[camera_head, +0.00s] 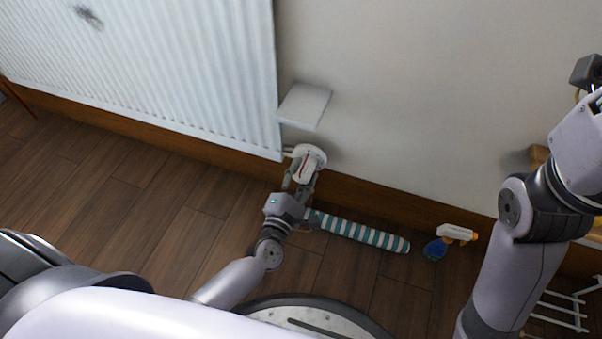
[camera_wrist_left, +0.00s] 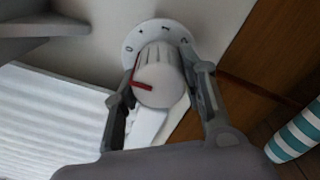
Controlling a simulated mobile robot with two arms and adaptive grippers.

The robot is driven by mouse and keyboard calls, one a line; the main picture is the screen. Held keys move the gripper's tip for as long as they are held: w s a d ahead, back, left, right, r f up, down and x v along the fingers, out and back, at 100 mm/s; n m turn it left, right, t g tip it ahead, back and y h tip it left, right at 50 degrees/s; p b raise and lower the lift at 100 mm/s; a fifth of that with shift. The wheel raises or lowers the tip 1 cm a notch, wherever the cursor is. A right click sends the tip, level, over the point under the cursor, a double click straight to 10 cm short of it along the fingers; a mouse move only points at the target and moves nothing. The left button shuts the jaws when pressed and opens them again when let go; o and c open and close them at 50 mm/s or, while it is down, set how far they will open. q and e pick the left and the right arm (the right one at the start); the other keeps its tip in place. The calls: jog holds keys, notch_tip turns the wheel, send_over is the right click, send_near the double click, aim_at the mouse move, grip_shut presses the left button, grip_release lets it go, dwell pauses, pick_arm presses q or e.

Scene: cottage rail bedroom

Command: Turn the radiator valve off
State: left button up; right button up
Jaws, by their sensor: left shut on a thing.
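The radiator valve (camera_head: 305,161) is a white knob at the lower right corner of the white radiator (camera_head: 150,60). In the left wrist view the valve knob (camera_wrist_left: 158,78) is ribbed, with a red pointer mark on its face and a numbered dial plate (camera_wrist_left: 172,30) behind it. The red mark points toward the left finger; the exact setting it lines up with is hard to tell. My left gripper (camera_head: 303,172) is shut on the knob, one finger on each side. My right arm shows at the right of the head view, but its gripper fingers are not visible.
A small white shelf (camera_head: 303,106) juts from the wall just above the valve. A teal-and-white striped roll (camera_head: 358,231) lies on the floor along the skirting. A blue spray bottle (camera_head: 449,240) and a white rack (camera_head: 562,308) are farther right. Wooden floor at left is clear.

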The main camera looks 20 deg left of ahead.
pick_arm(q)
jog(key=o, duration=1.2)
jog(key=shift+c, duration=0.2)
